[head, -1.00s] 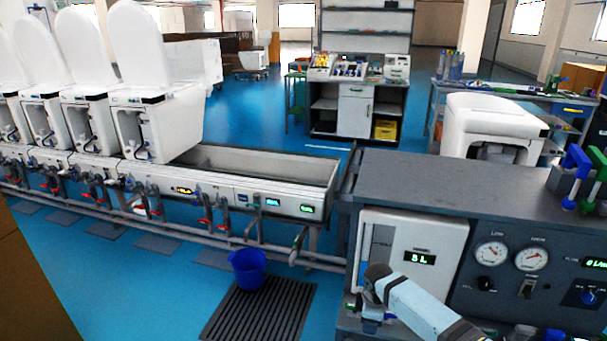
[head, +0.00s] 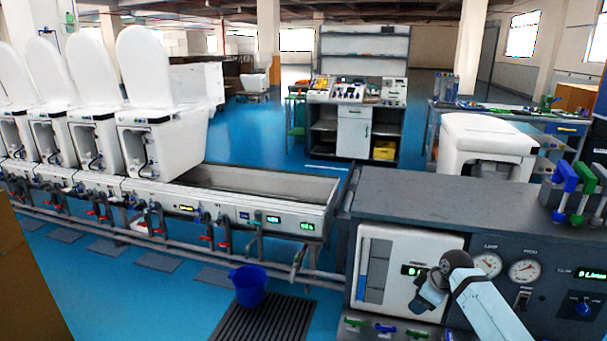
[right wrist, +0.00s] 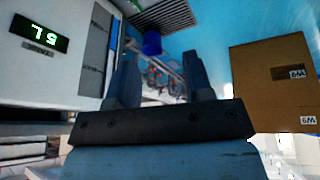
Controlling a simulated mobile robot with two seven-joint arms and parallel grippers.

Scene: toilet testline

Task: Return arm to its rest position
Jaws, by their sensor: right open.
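My right gripper (head: 428,296) is in front of the grey test console (head: 440,205), before its white panel with a green digital display. My right arm comes in from the lower right. In the right wrist view the two fingers of this gripper (right wrist: 160,85) stand apart with nothing between them. The white panel (right wrist: 75,45), with a 5 L display, is to the left of the fingers there. My left gripper is in neither view.
A blue bucket (head: 248,286) stands by a dark floor grate (head: 268,322). White toilets (head: 150,100) line the trough bench (head: 290,190) at left. A cardboard box (right wrist: 275,85) shows in the right wrist view. Coloured valves (head: 385,329) sit low on the console. Blue floor is open behind.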

